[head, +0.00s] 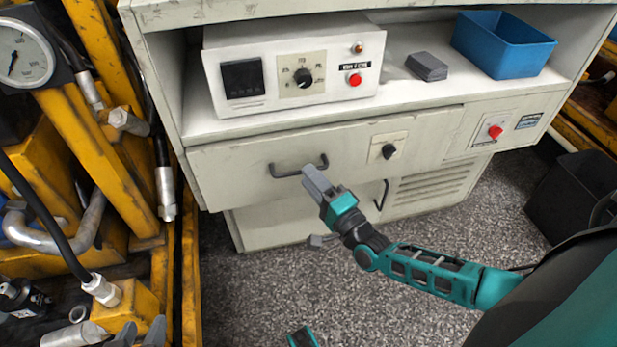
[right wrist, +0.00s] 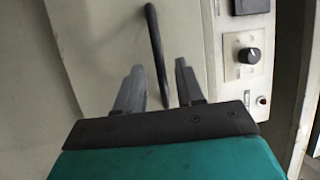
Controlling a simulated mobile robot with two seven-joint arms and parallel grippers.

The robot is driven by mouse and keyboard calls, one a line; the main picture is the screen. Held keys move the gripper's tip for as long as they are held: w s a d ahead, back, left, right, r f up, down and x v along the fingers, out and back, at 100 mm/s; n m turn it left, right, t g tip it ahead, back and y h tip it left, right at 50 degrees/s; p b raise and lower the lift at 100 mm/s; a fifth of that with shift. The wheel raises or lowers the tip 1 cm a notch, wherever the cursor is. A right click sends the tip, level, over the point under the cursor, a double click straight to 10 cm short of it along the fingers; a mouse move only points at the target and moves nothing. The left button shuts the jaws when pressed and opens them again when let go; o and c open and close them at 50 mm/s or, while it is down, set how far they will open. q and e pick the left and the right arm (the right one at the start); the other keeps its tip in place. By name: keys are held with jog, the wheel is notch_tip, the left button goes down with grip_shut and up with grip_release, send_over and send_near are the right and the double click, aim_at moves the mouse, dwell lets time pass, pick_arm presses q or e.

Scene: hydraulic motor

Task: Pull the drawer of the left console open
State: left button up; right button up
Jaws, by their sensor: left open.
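The left console (head: 218,222) is off-white with a wide drawer (head: 228,163) below its open shelf. The drawer front looks flush with the console. A dark bar handle (head: 284,173) crosses it horizontally. My right gripper (head: 310,176) is at the handle's right end. In the right wrist view my right gripper (right wrist: 160,72) is open, and the handle (right wrist: 156,45) runs between its two fingers with gaps on both sides. Contact cannot be told. My left gripper (head: 140,333) is open and empty at the bottom left edge, mostly cut off.
A control box (head: 285,110), a dark stack (head: 427,66) and a blue bin (head: 503,44) stand on the shelf. Yellow machinery (head: 130,170) with hoses fills the left side. A black bin (head: 570,195) is at right. Speckled floor (head: 260,285) is clear in front.

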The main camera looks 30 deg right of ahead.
jog(key=shift+x, duration=0.9)
jog(key=shift+c, duration=0.2)
jog(key=shift+s, duration=0.1)
grip_shut()
